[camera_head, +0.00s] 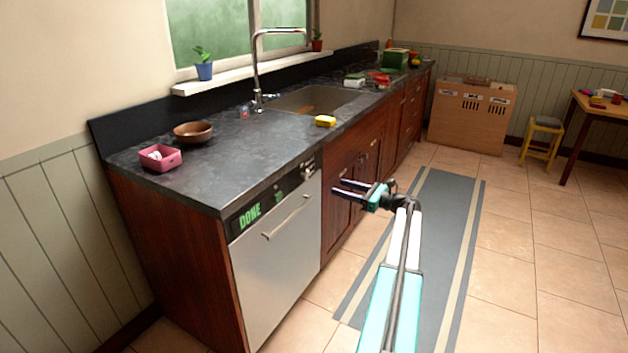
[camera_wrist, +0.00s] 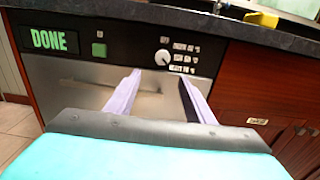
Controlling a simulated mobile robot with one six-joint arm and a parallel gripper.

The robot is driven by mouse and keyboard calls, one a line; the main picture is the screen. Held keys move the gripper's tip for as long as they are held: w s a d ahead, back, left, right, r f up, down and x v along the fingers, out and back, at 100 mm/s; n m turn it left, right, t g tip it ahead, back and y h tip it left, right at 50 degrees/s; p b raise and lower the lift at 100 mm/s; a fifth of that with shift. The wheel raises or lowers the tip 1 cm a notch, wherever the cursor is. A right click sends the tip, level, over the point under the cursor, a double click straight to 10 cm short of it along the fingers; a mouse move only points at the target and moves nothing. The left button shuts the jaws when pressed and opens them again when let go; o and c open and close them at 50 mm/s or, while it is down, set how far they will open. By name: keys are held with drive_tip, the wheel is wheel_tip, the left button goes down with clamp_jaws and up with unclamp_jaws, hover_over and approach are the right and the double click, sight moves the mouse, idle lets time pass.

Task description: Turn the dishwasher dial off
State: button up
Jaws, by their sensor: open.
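The dishwasher (camera_head: 275,262) has a steel front under the near end of the counter. Its black control strip shows a green DONE display (camera_wrist: 49,40) and a green square button (camera_wrist: 99,50). The round white dial (camera_wrist: 162,57) sits toward the right of the strip, beside several small markings too blurred to read. My gripper (camera_head: 341,190) is open and empty in front of the dishwasher's right side. In the wrist view its two fingers (camera_wrist: 160,82) point at the panel, with the dial between and just beyond their tips. I cannot tell the exact gap.
The dishwasher handle (camera_head: 287,218) sticks out below the strip. The dark countertop (camera_head: 250,155) overhangs the panel and carries a pink box (camera_head: 161,160), a bowl (camera_head: 193,131) and a yellow sponge (camera_head: 325,121). The floor (camera_head: 510,270) to the right is clear.

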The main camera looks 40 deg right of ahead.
sight(308, 177)
drive_tip(key=shift+d+r, duration=0.15)
drive_tip(key=shift+d, duration=0.05)
idle(0.3)
drive_tip(key=x, duration=1.3)
drive_tip(key=shift+w+p, duration=0.25)
drive_tip(key=shift+p, duration=0.05)
